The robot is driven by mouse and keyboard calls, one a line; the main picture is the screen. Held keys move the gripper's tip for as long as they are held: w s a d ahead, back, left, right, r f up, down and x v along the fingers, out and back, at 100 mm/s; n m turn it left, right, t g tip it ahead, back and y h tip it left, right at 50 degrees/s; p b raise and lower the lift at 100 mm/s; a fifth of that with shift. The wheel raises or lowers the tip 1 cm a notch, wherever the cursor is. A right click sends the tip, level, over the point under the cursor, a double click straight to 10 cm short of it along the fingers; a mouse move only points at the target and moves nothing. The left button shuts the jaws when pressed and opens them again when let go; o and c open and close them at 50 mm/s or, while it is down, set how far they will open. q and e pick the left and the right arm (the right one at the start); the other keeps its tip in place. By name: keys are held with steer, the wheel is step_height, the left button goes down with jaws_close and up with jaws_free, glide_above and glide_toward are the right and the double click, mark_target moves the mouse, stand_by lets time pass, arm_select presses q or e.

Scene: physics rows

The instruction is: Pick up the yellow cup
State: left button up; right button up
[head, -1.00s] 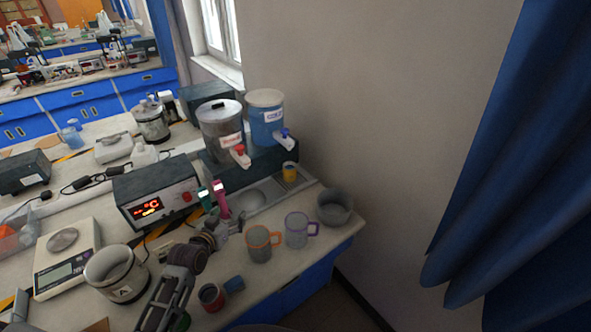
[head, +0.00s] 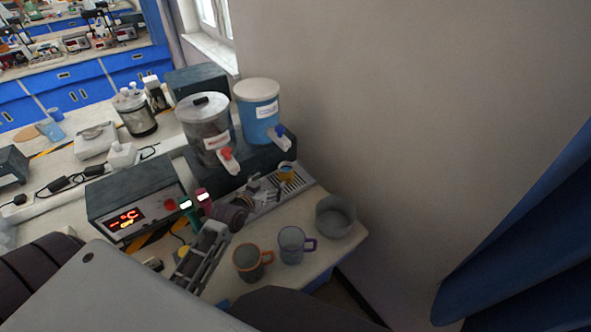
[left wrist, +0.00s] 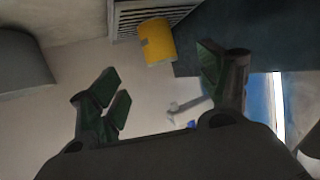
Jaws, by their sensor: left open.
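The yellow cup (head: 286,171) stands on a slatted drip tray (head: 297,185) below the blue dispenser. In the left wrist view the yellow cup (left wrist: 158,41) shows beyond the fingertips, between them from side to side and touching neither. My left gripper (head: 262,187) is just left of the cup in the head view. In the left wrist view its two fingers (left wrist: 160,70) are spread apart with nothing between them. My right gripper is not in view.
A grey dispenser (head: 208,125) and a blue dispenser (head: 258,112) stand behind the tray, their taps projecting forward. A heater box (head: 130,200) is at left.

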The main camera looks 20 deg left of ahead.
mark_target(282, 175)
arm_select(q)
steer(key=shift+x, duration=4.05)
steer(key=shift+w, duration=0.2)
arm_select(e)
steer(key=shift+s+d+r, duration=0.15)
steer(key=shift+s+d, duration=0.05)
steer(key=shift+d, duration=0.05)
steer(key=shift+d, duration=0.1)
